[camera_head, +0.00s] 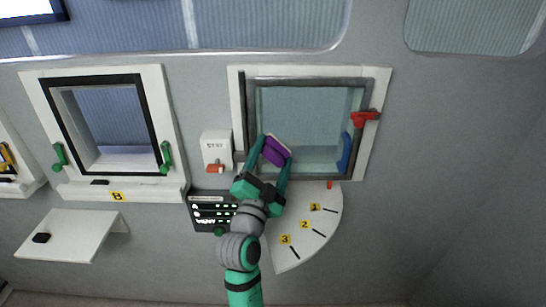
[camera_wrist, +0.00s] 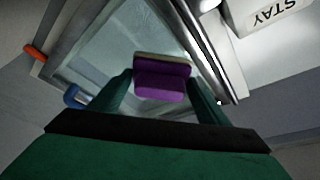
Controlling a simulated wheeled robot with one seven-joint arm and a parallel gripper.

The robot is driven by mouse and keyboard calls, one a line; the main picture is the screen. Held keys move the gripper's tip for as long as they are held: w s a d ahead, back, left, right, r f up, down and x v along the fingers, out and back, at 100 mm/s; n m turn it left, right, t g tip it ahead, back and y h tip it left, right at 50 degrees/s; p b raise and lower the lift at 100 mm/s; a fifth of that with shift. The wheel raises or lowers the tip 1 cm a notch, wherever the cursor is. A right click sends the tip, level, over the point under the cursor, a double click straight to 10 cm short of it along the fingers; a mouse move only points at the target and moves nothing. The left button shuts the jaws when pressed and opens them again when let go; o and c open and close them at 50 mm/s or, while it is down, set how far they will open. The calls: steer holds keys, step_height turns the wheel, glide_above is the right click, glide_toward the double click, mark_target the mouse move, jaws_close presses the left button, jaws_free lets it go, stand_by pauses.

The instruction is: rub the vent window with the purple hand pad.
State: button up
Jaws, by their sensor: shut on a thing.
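My gripper (camera_head: 271,163) is shut on the purple hand pad (camera_head: 275,152) in front of the lower left part of the vent window (camera_head: 300,115). The pad has a pale layer on its far side. It also shows between my fingers in the wrist view (camera_wrist: 162,80). The vent window is a pane in a grey metal frame with a white surround, a red latch (camera_head: 365,118) at its right and a blue handle (camera_head: 345,153) at its lower right. I cannot tell whether the pad touches the pane.
A white STAY box (camera_head: 216,146) with a red lever is left of the window. Below are a dark VENT panel (camera_head: 203,211) and a white numbered quarter disc (camera_head: 318,228). A second window (camera_head: 104,115) with green handles and a small white shelf (camera_head: 75,236) are at left. The wall right is bare.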

steer(key=shift+w, duration=0.1)
steer(key=shift+w, duration=0.15)
steer(key=shift+d, duration=0.1)
steer(key=shift+w+a, duration=0.1)
steer(key=shift+a, duration=0.1)
steer(key=shift+w, duration=0.35)
steer(key=shift+d, duration=4)
steer(key=shift+w, duration=0.15)
